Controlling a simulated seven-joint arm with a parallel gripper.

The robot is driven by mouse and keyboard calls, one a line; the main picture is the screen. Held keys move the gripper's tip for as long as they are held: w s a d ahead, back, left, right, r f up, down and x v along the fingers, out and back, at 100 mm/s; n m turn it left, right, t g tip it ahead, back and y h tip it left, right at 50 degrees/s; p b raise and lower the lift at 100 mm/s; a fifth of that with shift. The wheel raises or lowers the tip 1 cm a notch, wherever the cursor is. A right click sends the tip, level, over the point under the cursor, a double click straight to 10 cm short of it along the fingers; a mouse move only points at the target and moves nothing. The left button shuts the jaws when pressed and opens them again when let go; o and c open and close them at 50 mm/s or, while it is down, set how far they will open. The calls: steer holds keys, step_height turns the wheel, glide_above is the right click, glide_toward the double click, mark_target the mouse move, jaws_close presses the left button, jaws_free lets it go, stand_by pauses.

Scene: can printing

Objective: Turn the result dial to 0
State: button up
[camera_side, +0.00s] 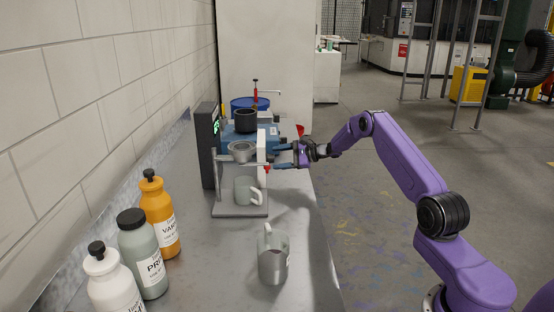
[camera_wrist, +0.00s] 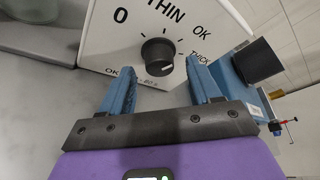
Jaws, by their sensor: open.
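The result dial is a round black knob (camera_wrist: 157,51) on a white panel (camera_wrist: 105,42), seen in the wrist view. Printed around it are 0 at upper left, THIN at the top, OK and THICK at right, and another OK at lower left. A short white mark shows on the knob's lower right; the exact label it points at is unclear. My gripper (camera_wrist: 160,68) is open, its two blue fingers on either side of the knob, with visible gaps. In the side view my gripper (camera_side: 277,156) is at the panel's right side; the knob is hidden there.
Several bottles, including an orange one (camera_side: 160,215), line the left. A black cup (camera_side: 246,120) and blue container (camera_side: 249,102) are behind.

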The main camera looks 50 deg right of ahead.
steer(key=shift+w+a+f, duration=0.2)
steer(key=shift+w+a, duration=0.15)
steer(key=shift+w, duration=0.25)
steer(key=shift+c, duration=0.4)
steer(key=c, duration=1)
